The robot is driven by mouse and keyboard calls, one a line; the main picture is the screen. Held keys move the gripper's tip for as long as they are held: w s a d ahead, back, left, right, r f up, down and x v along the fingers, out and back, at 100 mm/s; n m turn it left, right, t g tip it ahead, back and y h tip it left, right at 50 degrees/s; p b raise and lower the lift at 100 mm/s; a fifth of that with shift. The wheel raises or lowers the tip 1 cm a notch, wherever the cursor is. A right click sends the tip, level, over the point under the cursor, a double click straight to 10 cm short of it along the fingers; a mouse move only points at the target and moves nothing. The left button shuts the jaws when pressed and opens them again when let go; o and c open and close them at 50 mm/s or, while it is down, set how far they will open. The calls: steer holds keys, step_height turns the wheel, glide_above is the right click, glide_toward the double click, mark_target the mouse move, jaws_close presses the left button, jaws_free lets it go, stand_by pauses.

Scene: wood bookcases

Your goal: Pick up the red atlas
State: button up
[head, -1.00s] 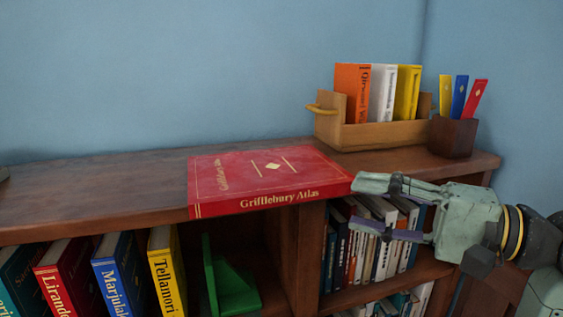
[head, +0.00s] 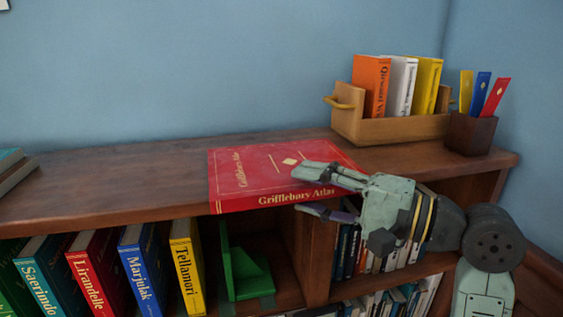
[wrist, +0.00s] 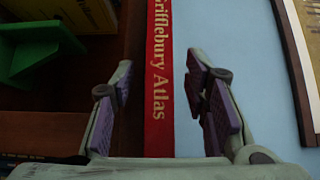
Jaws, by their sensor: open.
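The red atlas (head: 245,172), titled Grifflebury Atlas, lies flat on top of the wooden bookcase with its spine to the front, at the shelf's front edge. My gripper (head: 310,190) is open at the right part of the spine. One finger is over the cover and the other is lower, in front of and below the spine. In the wrist view the atlas spine (wrist: 159,75) runs between the two spread fingers (wrist: 160,88). I cannot tell whether either finger touches the book. The gripper hides part of the cover's right side.
A wooden box (head: 400,130) of books and a dark pen cup (head: 470,134) stand at the back right. The bookcase top (head: 110,185) is mostly clear left of the atlas. Below are upright books and a green bookend (head: 243,272).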

jaws_close()
stand_by(0.5)
stand_by(0.5)
